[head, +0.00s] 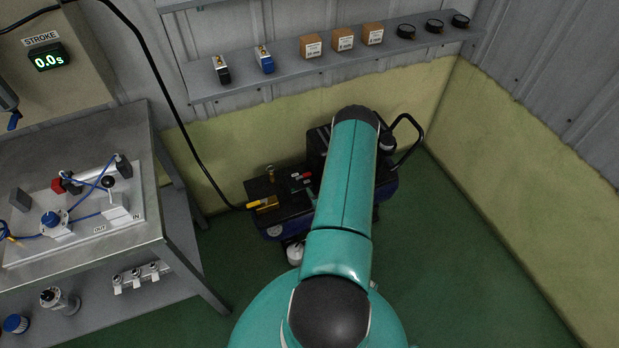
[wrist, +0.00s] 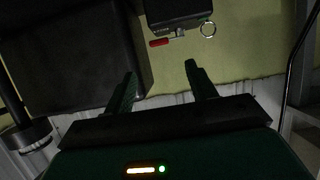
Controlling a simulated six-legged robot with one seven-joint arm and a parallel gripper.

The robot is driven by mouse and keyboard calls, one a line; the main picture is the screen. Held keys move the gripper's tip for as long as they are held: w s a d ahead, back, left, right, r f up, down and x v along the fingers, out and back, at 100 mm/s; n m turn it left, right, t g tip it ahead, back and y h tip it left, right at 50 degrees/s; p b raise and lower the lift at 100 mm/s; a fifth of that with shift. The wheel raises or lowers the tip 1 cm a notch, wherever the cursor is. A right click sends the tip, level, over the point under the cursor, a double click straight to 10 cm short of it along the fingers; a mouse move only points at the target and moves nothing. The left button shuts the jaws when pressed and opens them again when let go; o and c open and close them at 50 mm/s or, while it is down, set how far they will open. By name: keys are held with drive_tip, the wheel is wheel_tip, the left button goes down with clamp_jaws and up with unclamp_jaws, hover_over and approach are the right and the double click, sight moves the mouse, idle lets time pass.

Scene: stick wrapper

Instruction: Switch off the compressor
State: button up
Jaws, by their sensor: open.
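The compressor (head: 285,208) is a dark machine on the green floor by the back wall, partly hidden behind my teal arm. A small red part (head: 300,176) shows on its top, left of my arm. In the wrist view, a red-tipped lever (wrist: 159,43) sticks out from a black box (wrist: 178,10), with a metal ring (wrist: 208,29) beside it. My gripper (wrist: 160,68) is open, its two green fingers apart. The lever appears just beyond the gap between the fingertips, and I see nothing held. In the head view my arm hides most of the gripper.
A larger black block (wrist: 102,60) is close to the left finger in the wrist view. A black hose (head: 190,140) runs to a yellow fitting (head: 264,203). A metal workbench (head: 60,255) stands left, a wall shelf (head: 300,75) above. The floor to the right is clear.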

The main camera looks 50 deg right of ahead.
sight(307, 174)
drive_tip(key=x, duration=1)
drive_tip(key=shift+c, duration=0.5)
drive_tip(key=c, duration=0.9)
